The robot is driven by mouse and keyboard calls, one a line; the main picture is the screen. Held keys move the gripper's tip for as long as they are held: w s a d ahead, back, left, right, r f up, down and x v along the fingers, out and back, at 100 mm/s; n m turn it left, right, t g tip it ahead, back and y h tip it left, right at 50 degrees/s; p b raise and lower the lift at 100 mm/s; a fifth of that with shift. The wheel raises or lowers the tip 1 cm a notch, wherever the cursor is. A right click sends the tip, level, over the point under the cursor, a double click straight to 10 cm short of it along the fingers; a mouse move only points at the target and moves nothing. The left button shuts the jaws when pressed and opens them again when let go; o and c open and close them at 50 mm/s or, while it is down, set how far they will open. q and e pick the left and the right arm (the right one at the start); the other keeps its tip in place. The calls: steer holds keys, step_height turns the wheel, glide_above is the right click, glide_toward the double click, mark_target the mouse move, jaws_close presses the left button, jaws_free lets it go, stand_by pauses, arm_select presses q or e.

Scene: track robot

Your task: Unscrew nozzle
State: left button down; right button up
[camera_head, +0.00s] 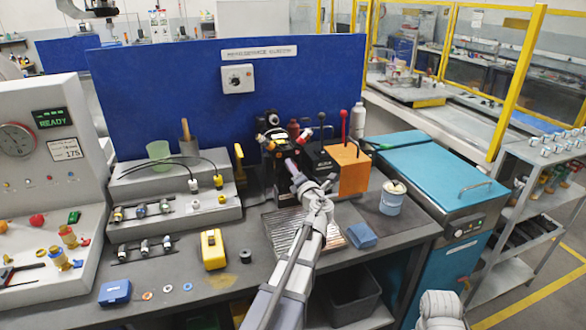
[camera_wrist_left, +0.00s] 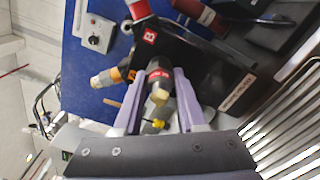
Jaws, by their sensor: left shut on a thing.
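A black fixture (camera_head: 271,145) with several nozzles stands at the back of the bench, in front of the blue panel. My left gripper (camera_head: 291,166) reaches up to its front. In the left wrist view, the fingers of my left gripper (camera_wrist_left: 159,100) are on either side of a dark nozzle (camera_wrist_left: 159,76) with a red band and cream tip, and are shut on it. The nozzle still points out from the fixture; its threaded end is hidden. An orange-banded nozzle (camera_wrist_left: 106,77) and a red one (camera_wrist_left: 139,9) are close beside it.
An orange block (camera_head: 353,170) and a black box with a red-knobbed lever (camera_head: 343,122) stand close right of the fixture. A ridged metal tray (camera_head: 283,232) lies below my arm. A white-blue cup (camera_head: 392,198), blue cloth (camera_head: 361,235) and yellow device (camera_head: 213,250) lie on the bench.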

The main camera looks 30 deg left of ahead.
arm_select(q)
steer(key=n, duration=1.2)
steer(key=shift+n, duration=1.1)
steer(key=n, duration=0.7)
steer(key=shift+n, duration=1.4)
